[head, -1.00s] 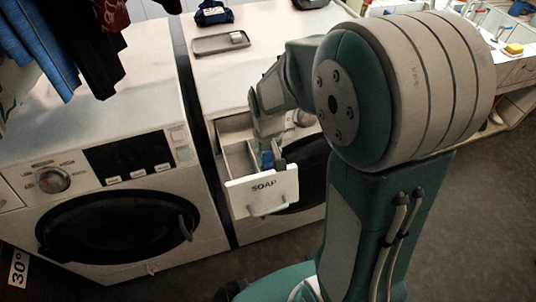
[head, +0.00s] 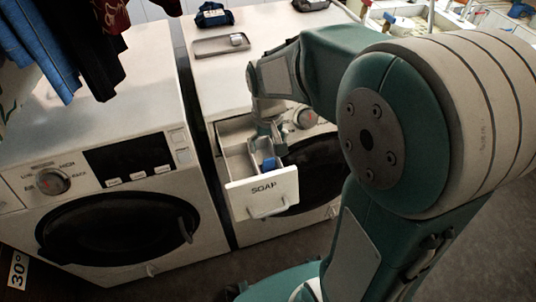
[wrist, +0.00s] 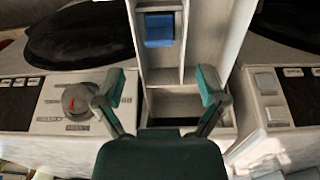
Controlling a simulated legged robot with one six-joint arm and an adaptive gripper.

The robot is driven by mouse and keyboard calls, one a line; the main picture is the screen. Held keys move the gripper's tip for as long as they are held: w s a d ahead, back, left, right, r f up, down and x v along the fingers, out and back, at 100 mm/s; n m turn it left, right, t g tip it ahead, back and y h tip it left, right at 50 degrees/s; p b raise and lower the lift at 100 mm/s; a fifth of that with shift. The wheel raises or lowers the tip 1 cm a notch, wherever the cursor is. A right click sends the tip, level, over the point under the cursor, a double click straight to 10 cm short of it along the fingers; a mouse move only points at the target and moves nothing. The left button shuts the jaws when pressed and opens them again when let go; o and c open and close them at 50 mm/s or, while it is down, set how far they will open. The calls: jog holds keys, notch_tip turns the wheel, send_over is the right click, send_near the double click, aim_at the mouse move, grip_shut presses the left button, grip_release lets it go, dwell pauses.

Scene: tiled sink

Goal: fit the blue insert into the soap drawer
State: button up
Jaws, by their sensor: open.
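The soap drawer (head: 262,190) is pulled out of the right-hand machine, its front marked SOAP. The blue insert (head: 269,163) sits inside it, in the right compartment near the front in the head view. In the wrist view the insert (wrist: 159,30) lies between the drawer's side wall and the divider (wrist: 183,45), near the top of the picture. I cannot tell whether it is fully seated. My gripper (wrist: 162,87) is open and empty, its fingers spread apart over the rear of the drawer, clear of the insert. In the head view, my gripper (head: 275,136) is partly hidden.
A dial (head: 305,118) is right of the drawer, close to my gripper. A grey tray (head: 221,44) and a dark blue object (head: 214,16) lie on the machine top. Another machine (head: 100,160) stands left, with clothes (head: 70,40) hanging above. The floor in front is clear.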

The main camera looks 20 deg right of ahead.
notch_tip(320, 180, up, 6)
jog(key=shift+f, duration=0.1)
dwell(0.6)
jog(key=s+r+t, duration=0.2)
jog(key=s, duration=0.5)
jog(key=s+r+t, duration=0.3)
jog(key=s, duration=0.4)
jog(key=shift+r+t, duration=0.3)
